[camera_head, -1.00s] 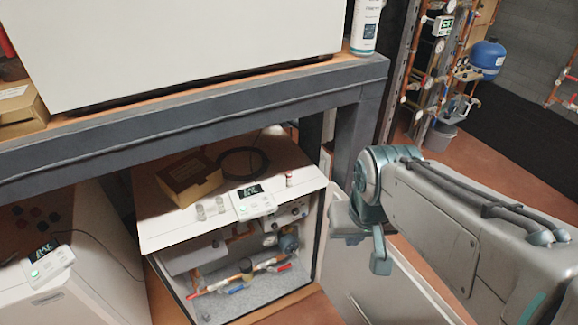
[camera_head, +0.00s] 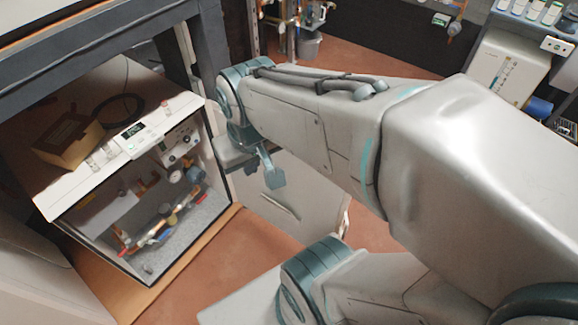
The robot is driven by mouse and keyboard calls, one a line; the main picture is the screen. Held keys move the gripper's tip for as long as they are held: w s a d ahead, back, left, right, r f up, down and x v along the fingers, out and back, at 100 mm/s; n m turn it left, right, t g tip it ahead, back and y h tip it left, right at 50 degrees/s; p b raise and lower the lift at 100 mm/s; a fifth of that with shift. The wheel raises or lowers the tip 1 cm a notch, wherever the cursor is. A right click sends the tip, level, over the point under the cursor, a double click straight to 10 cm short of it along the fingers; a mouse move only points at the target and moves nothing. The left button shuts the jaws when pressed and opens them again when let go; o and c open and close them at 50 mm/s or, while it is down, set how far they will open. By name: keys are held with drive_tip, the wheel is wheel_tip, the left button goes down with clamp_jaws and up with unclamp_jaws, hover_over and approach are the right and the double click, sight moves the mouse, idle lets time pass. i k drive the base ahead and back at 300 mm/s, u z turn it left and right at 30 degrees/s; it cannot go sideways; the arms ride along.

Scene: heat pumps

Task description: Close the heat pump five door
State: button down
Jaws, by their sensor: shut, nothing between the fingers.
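The heat pump (camera_head: 190,110) is a white cabinet under a dark workbench, at the left of the head view. Its front stands open and shows pipes, coloured valves and a grey floor inside. The white door (camera_head: 310,212) is swung out to the right of the opening, with a slim handle (camera_head: 278,206) on its face. My gripper (camera_head: 273,180) is shut and empty. It overlaps the door's upper part in the picture; I cannot tell if they touch.
A cardboard box (camera_head: 68,138) and a coiled black cable (camera_head: 120,108) lie on the cabinet's top. The dark bench frame (camera_head: 203,40) rises just behind my wrist. Reddish floor (camera_head: 215,265) is clear before the cabinet. Another white unit (camera_head: 40,275) stands at the left.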

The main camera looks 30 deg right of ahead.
sight(320, 208)
drive_tip(key=u, duration=2.9)
drive_tip(key=k, duration=2.8)
drive_tip(key=z, duration=1.15)
drive_tip(key=i, duration=0.5)
drive_tip(key=z, duration=0.05)
